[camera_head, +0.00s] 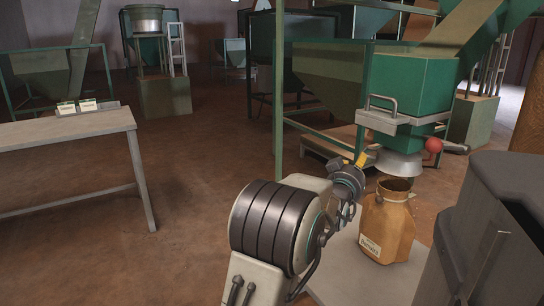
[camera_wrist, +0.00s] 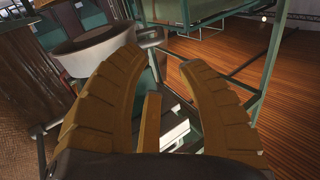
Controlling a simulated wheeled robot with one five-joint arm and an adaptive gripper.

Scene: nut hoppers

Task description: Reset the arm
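My arm reaches forward from the bottom of the head view. My gripper (camera_head: 362,159) shows there as a small yellow tip, left of the green hopper's spout. In the wrist view my gripper (camera_wrist: 160,62) has two curved yellow fingers with a clear gap between their tips, and nothing is held between them. A shorter yellow bar stands between the fingers lower down. A brown sack (camera_head: 388,230) with an open top and a label stands upright below the spout, right of my arm.
The green hopper (camera_head: 410,85) has a metal handle, a red knob (camera_head: 433,145) and a grey spout (camera_head: 399,164). A pale platform (camera_head: 350,275) lies under the sack. A dark grey bin (camera_head: 490,240) stands at right. A table (camera_head: 70,130) stands at left; floor between is clear.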

